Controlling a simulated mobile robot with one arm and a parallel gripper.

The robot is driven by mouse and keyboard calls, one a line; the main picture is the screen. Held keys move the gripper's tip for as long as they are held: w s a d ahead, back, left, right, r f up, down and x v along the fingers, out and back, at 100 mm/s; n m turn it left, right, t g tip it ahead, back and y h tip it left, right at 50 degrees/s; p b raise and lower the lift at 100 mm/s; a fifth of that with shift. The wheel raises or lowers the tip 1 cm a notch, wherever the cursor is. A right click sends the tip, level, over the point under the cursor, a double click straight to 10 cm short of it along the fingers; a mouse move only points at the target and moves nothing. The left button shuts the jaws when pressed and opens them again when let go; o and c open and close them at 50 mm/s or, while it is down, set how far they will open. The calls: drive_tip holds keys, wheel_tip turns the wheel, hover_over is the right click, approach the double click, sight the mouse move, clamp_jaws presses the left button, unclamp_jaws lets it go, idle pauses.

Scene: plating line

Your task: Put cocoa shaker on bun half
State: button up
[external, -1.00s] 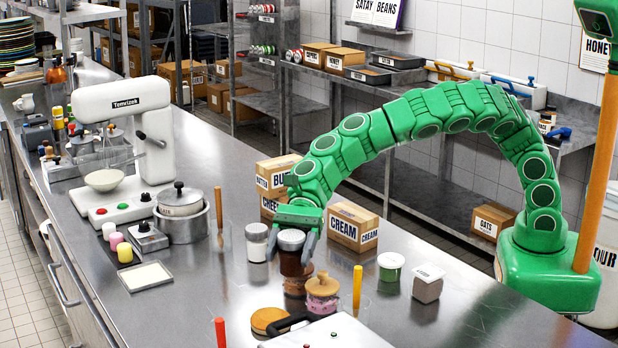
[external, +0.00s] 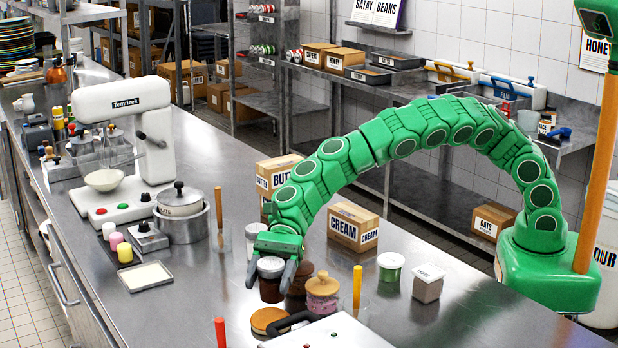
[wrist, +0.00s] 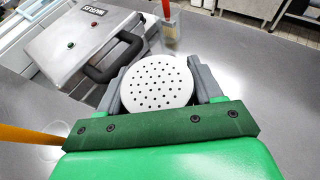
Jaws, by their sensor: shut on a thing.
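The cocoa shaker (external: 270,291) has a dark brown body and a pale lid. In the wrist view its perforated white lid (wrist: 157,82) sits between the two grey fingers. My gripper (external: 271,272) is shut around the shaker near its top, and the shaker looks upright. I cannot tell whether its bottom touches the counter. A flat tan round piece (external: 268,317), which looks like the bun half, lies in front of the shaker, close to the press. The bun half is not clearly seen in the wrist view.
A press with a black handle (external: 291,322) is at the front; its lid (wrist: 85,48) fills the wrist view's upper left. A white-filled shaker (external: 255,236) stands behind.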

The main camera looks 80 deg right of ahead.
sight(266, 298)
drive_tip(key=shift+w+a+f, duration=0.2)
drive_tip(key=shift+f, duration=1.65)
drive_tip(key=o, duration=1.2)
drive_tip(key=shift+f, duration=0.1)
drive_tip(key=shift+v, duration=6.05)
